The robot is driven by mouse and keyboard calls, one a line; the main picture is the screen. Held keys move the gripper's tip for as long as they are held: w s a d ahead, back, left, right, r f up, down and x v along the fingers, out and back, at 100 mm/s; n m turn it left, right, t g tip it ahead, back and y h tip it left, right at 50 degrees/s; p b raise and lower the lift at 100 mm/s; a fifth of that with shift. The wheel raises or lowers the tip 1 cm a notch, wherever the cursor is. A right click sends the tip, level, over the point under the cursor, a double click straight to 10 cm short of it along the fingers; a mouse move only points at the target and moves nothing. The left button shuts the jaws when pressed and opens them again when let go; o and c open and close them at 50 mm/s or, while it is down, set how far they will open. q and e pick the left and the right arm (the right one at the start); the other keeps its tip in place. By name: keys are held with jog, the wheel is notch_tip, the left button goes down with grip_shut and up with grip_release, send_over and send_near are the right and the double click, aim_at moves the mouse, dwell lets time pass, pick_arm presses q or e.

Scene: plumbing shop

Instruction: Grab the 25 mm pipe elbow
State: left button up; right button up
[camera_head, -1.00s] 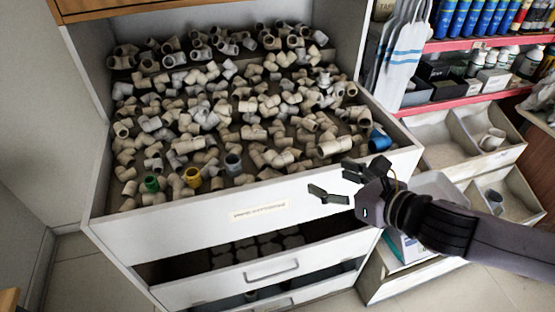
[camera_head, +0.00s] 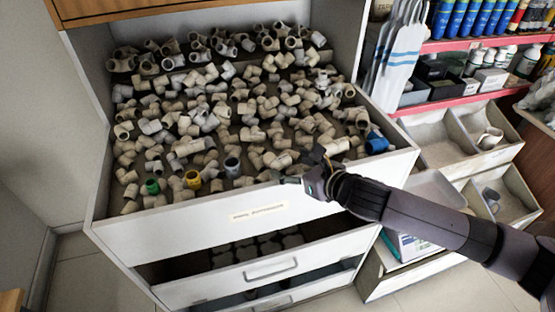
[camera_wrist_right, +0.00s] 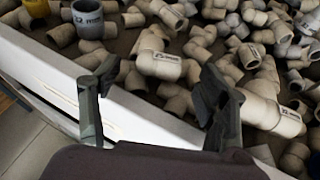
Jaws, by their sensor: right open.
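The open top drawer (camera_head: 190,225) holds many beige plastic pipe fittings, elbows and tees mixed, in a loose pile. I cannot tell by sight which elbow is the 25 mm one. My right gripper (camera_head: 302,168) is over the front edge of this drawer, right of its middle. In the right wrist view the right gripper (camera_wrist_right: 157,75) has its two fingers wide apart with nothing held. A beige elbow-like fitting (camera_wrist_right: 158,63) shows between and beyond the fingertips, and a larger marked fitting (camera_wrist_right: 270,112) lies right of the right finger. My left gripper is not in view.
Coloured fittings stand near the drawer front: green (camera_head: 152,186), yellow (camera_head: 192,180) and grey (camera_head: 232,164). A blue one (camera_head: 376,143) lies at the right corner. A lower drawer (camera_head: 262,268) is partly open. Shelf bins (camera_head: 470,140) stand to the right.

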aim_at(282, 161)
jog(key=x, duration=0.4)
jog(key=shift+a+f+p, duration=0.1)
jog(key=shift+p, duration=0.25)
jog(key=c, duration=1)
